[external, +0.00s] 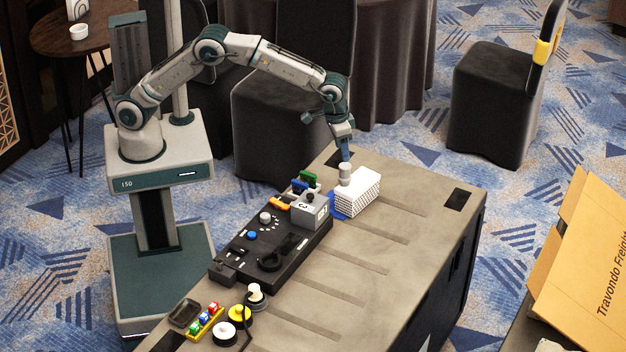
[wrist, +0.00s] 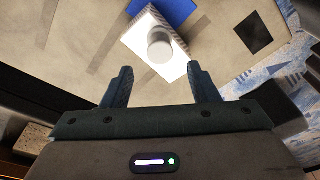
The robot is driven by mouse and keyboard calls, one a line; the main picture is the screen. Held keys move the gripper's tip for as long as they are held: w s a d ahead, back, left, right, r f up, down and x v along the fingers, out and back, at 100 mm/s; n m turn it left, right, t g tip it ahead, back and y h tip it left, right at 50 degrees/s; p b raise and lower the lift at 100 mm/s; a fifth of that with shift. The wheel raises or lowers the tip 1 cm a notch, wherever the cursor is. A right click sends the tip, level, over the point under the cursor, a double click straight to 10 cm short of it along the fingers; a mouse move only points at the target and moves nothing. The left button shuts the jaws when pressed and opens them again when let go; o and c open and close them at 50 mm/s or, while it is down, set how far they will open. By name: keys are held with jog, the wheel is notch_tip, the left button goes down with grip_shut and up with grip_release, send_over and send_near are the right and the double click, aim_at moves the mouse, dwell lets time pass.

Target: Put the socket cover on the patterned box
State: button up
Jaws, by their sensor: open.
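The patterned box (external: 359,197) lies near the far end of the table, with a plain white top and dark-striped sides. It also shows in the wrist view (wrist: 181,65). A small pale grey cylinder, which appears to be the socket cover (external: 345,175), stands upright on the box top near its left edge. In the wrist view the cover (wrist: 160,48) is a pale round shape on the white top. My gripper (wrist: 160,72) is open, its two fingers apart with nothing between them. In the external view my gripper (external: 346,157) is just above the cover.
A blue flat piece (external: 337,206) lies beside the box. A black panel (external: 245,258) with knobs and a grey block (external: 310,210) stand to its left. Several small coloured items and round pieces lie at the near end. The table (external: 385,265) right of these is bare.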

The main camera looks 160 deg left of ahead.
jog(key=shift+d+r, duration=0.15)
jog(key=shift+r, duration=0.85)
jog(key=shift+d+r, duration=0.15)
jog(key=shift+r, duration=0.85)
jog(key=shift+w, duration=0.1)
jog(key=w+d+r+m+t, duration=0.1)
jog(key=w+d+r+m, duration=0.2)
jog(key=d, duration=0.8)
jog(key=w+d+r+m, duration=0.3)
jog(key=d+r, duration=0.1)
jog(key=d, duration=0.7)
jog(key=w+d+r+m+t, duration=0.1)
jog(key=w+d+r+m, duration=0.2)
jog(key=d, duration=0.9)
jog(key=s+d+f+m+h, duration=0.1)
jog(key=s+d+f+m, duration=0.1)
jog(key=s+d+m, duration=0.2)
jog(key=s+d+f+m+t, duration=0.1)
jog(key=s+d+m, duration=0.4)
jog(key=s+d, duration=0.5)
jog(key=d, duration=0.9)
jog(key=shift+s+f+h, duration=0.4)
